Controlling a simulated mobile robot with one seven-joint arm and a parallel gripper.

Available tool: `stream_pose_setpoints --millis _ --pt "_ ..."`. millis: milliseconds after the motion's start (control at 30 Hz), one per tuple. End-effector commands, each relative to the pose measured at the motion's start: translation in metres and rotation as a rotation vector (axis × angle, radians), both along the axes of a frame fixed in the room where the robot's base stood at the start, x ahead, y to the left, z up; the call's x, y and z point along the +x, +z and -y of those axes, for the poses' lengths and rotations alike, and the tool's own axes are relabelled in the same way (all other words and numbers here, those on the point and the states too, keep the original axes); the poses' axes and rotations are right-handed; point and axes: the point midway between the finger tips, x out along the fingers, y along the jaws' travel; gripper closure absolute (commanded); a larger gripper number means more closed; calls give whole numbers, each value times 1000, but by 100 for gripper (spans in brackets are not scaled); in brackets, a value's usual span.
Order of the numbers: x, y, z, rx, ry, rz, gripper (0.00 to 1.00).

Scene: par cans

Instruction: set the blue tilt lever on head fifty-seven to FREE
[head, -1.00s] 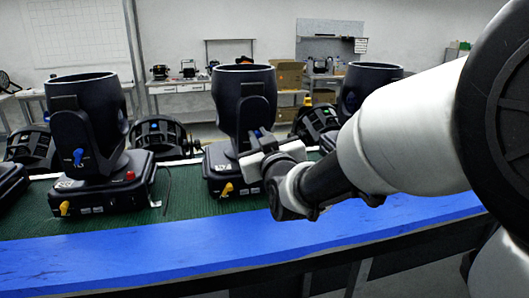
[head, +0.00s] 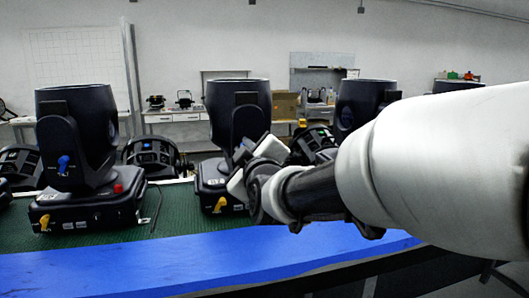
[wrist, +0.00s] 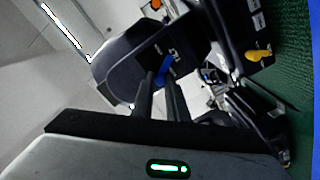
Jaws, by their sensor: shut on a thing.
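The black moving head (head: 238,105) in the middle of the bench stands upright on its base; its number is too small to read. In the wrist view its blue tilt lever (wrist: 165,66) sits on the dark yoke arm (wrist: 150,52), beside small white marks I cannot read. My gripper (wrist: 160,82) is shut on the blue lever, one finger on each side. A yellow lever (head: 220,204) shows on the base.
Another head (head: 75,130) with a blue lever stands to the left, and one (head: 362,105) stands behind my arm. Par cans (head: 152,155) lie behind them. The bench has a green mat (head: 170,215) and a blue front edge (head: 190,258).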

Motion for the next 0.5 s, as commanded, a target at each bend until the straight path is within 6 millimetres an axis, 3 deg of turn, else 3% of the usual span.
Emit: stream_pose_setpoints --millis 433,467,500 --pt "0 1 0 -9 0 5 100" --pt "0 1 0 -9 0 5 82" --pt "0 1 0 -9 0 5 75"
